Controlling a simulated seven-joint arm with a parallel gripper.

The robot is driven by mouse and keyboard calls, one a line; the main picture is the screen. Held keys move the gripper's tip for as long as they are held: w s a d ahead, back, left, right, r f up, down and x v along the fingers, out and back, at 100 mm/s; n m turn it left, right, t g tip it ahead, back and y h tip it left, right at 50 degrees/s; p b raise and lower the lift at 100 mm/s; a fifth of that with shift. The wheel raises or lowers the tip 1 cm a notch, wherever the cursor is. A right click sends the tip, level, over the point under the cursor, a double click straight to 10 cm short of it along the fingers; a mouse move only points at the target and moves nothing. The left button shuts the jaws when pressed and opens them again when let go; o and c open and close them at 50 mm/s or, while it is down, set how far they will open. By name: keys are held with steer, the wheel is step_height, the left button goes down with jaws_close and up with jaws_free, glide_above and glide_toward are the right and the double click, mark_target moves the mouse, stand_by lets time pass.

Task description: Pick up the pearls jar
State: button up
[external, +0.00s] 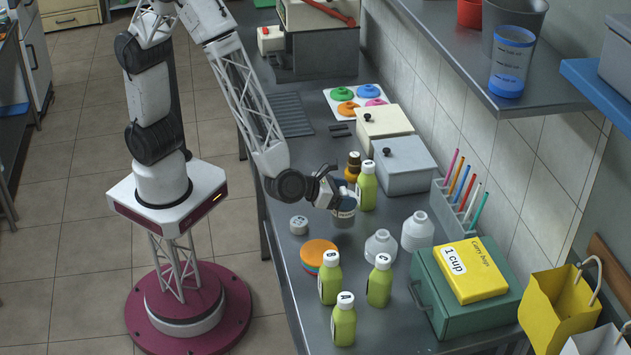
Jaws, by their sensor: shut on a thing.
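My gripper (334,198) is over the steel counter, reaching in from the left, and is shut on a small jar (344,211) with a pale body and a dark blue band. I take it to be the pearls jar; its label is too small to read, and the gripper hides part of its upper left side. Whether the jar touches the counter or hangs just above it, I cannot tell. A small round grey-white lid or tin (299,225) sits on the counter to the left of the jar.
A green bottle (367,188) and a brown bottle (353,168) stand close behind the jar. White bottles (381,246), a stack of coloured lids (319,256) and green bottles (329,279) stand in front. Lidded bins (404,165) are behind right. A shelf (465,50) overhangs at right.

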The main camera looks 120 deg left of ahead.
steer(key=shift+r, duration=3.15)
